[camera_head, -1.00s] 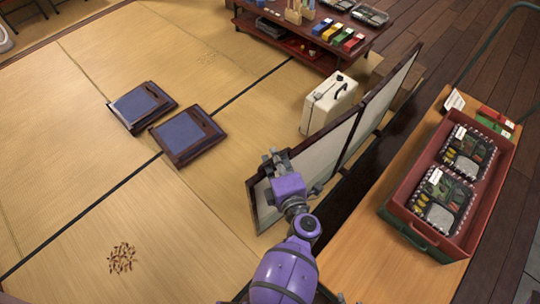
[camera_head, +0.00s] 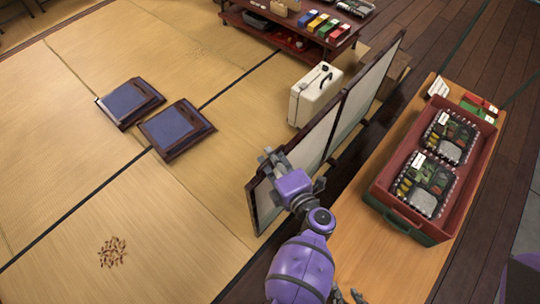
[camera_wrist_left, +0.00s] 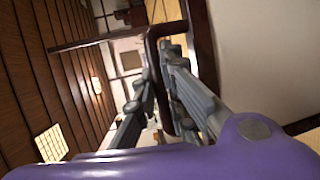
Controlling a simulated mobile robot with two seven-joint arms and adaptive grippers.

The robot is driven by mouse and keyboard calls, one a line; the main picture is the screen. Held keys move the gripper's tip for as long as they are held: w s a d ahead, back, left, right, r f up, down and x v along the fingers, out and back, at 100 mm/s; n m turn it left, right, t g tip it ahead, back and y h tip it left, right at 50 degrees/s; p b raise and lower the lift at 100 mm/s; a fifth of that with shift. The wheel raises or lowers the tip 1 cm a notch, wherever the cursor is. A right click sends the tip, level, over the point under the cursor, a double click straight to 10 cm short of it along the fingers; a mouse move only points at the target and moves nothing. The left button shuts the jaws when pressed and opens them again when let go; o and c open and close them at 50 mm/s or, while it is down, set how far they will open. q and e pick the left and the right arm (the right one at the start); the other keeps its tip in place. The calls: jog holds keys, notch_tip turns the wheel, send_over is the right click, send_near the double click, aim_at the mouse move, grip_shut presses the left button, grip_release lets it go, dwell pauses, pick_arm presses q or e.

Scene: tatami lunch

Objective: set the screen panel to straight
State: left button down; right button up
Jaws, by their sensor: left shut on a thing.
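The folding screen has a near panel (camera_head: 297,160) and a far panel (camera_head: 372,84), both pale with dark frames. It stands upright, and the top edges of the two panels look nearly in one line. My left gripper (camera_head: 272,160) is shut on the free end of the near panel, at its upper corner. In the left wrist view the fingers (camera_wrist_left: 160,95) are at the dark frame, with the pale panel face (camera_wrist_left: 250,50) to the right. Grey fingertips of my right gripper (camera_head: 349,296) show at the bottom edge; their opening is unclear.
A wooden counter (camera_head: 355,240) with a red tray (camera_head: 466,203) of boxed lunches runs along the right. A cream case (camera_head: 307,103) stands close behind the screen. Two blue cushions (camera_head: 127,101) (camera_head: 172,125) lie on the tatami, with brown bits (camera_head: 112,252) nearer. Open tatami lies left of the screen.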

pick_arm(q)
jog(key=shift+d, duration=0.4)
jog(key=c, duration=2.3)
grip_release()
jog(key=shift+o, duration=1)
jog(key=shift+s, duration=0.15)
jog(key=shift+s+d+r, duration=0.1)
